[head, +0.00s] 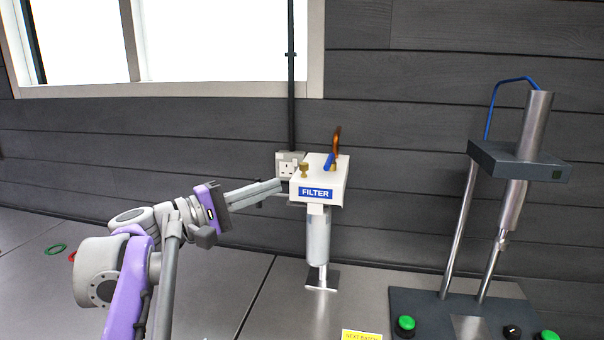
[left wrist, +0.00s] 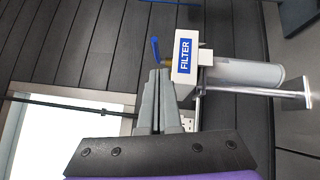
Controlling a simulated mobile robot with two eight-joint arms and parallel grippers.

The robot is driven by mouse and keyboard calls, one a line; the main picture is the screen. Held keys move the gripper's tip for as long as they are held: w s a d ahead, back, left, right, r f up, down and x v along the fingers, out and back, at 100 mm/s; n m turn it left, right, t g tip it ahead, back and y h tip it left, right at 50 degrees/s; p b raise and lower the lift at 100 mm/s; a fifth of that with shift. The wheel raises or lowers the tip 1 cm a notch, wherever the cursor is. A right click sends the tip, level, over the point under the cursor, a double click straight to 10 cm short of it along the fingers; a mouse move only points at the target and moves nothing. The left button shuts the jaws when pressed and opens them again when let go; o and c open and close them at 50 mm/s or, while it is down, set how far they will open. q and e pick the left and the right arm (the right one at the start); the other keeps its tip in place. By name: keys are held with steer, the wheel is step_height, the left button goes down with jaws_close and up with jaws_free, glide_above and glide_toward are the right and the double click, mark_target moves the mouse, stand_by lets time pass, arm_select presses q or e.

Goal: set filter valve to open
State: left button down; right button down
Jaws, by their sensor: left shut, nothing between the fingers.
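The white filter unit (head: 335,183) stands against the back wall, with a blue FILTER label on its front. A blue lever (head: 328,161) sits on its top beside a bent copper pipe (head: 337,141). A brass knob (head: 304,168) sits at the top left. My left gripper (head: 283,187) is shut and empty, with its tips at the left side of the unit; I cannot tell whether they touch it. In the left wrist view the shut fingers (left wrist: 158,75) point towards the blue lever (left wrist: 155,50), beside the unit (left wrist: 187,68). My right gripper is out of view.
A wall socket (head: 286,165) is behind the unit. A metal cylinder hangs below it over a dark foot (head: 320,283) on the counter. A tall steel stand (head: 520,160) with green buttons is at the right.

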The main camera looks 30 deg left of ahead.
mark_target(329, 163)
arm_select(q)
steer(key=x, duration=0.9)
steer(key=shift+w+r, duration=0.4)
steer(key=shift+w+d+p, duration=0.1)
steer(key=shift+d+p, duration=0.7)
steer(key=shift+p, duration=0.05)
steer(key=shift+a, duration=0.1)
